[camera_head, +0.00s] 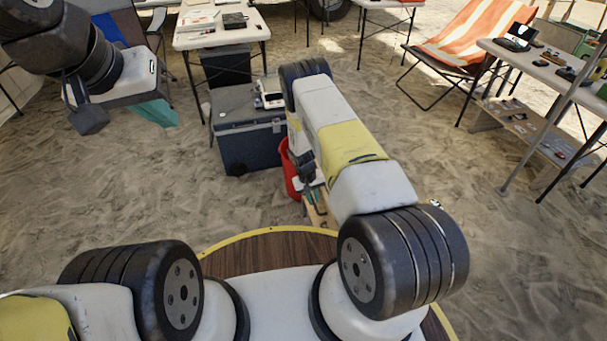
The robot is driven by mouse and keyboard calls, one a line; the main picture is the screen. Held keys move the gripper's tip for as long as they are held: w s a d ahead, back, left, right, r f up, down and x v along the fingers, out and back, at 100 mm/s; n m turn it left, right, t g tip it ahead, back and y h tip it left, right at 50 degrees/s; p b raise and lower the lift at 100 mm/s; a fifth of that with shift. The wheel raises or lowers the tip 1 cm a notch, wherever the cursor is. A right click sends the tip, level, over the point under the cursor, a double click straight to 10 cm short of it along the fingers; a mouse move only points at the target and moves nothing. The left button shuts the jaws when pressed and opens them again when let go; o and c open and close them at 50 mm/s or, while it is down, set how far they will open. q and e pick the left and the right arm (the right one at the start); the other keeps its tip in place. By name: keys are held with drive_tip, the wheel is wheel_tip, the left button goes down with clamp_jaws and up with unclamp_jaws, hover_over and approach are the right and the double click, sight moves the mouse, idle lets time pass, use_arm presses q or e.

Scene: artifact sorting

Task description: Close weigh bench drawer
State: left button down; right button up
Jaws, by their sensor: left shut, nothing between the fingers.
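My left gripper (90,117) is at the upper left, shut and empty, above the sand and apart from the furniture. My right arm reaches up the middle of the view. Dark parts beside its yellow section look like my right gripper (306,172), mostly hidden by the arm, so its fingers cannot be made out. A grey-blue chest (245,147) stands behind the arm with a small white device (269,100), perhaps a scale, on its lid. It may be the weigh bench, but I cannot tell. No drawer can be clearly made out.
A red bucket (291,172) and a wooden crate (316,217) with tools stand close to my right arm. A white table (222,37) is behind the chest. A striped deck chair (468,38) and a long table (535,62) are at right. Open sand lies at left.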

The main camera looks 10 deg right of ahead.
drive_tip(key=o, duration=0.3)
drive_tip(key=shift+d, duration=0.3)
drive_tip(key=shift+o, duration=0.2)
drive_tip(key=shift+a, duration=0.1)
drive_tip(key=a+r, duration=0.6)
drive_tip(key=r, duration=0.1)
wheel_tip(320, 180, up, 24)
drive_tip(key=m+t+y, duration=0.1)
drive_tip(key=y, duration=0.1)
drive_tip(key=shift+w+d, duration=0.15)
drive_tip(key=shift+d, duration=0.1)
